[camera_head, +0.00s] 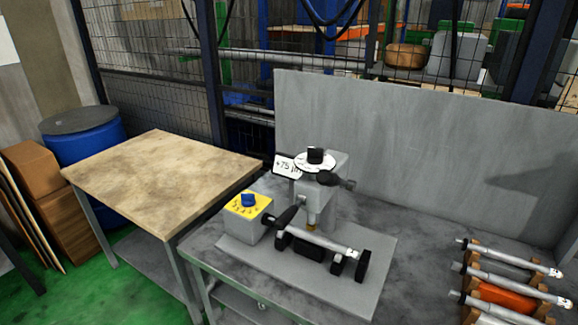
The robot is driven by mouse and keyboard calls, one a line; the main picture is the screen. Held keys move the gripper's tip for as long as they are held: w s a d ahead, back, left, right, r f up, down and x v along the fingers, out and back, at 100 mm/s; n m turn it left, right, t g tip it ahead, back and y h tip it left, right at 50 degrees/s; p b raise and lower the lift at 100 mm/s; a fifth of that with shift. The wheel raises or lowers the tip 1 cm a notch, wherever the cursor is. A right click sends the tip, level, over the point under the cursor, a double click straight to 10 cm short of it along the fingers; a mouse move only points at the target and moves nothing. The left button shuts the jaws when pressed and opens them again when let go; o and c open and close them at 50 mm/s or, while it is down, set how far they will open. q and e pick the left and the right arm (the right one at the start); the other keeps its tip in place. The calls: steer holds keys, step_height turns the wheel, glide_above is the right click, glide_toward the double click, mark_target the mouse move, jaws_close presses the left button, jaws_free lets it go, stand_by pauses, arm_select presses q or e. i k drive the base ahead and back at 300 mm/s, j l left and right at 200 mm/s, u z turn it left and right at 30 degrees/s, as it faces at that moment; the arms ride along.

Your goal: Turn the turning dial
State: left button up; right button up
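A small grinder (337,165) stands on the grey metal table. A grey box with a yellow top (235,208) at its left carries a blue knob (248,200) with dark marks around it. A black knob (315,155) sits on a white round dial (300,160) on top of the grinder. I cannot tell which of these two knobs is the turning dial. A small white display (287,166) reading about +75 stands beside the white dial. Neither of my grippers shows in the head view.
A metal rod (322,242) lies across black supports on the grinder's base plate (375,275). A rack with several rods (510,290) is at the right. A bare wooden-topped table (160,175) stands left. A grey panel (420,140) rises behind the grinder.

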mark_target(247, 200)
steer(key=i+j, duration=0.15)
steer(key=j, duration=0.25)
steer(key=i+j+z, duration=0.15)
steer(key=j, duration=0.3)
steer(key=i+j, duration=0.1)
steer(key=j, duration=0.3)
steer(key=i+j+z, duration=0.15)
steer(key=j, duration=0.75)
steer(key=i+z, duration=0.05)
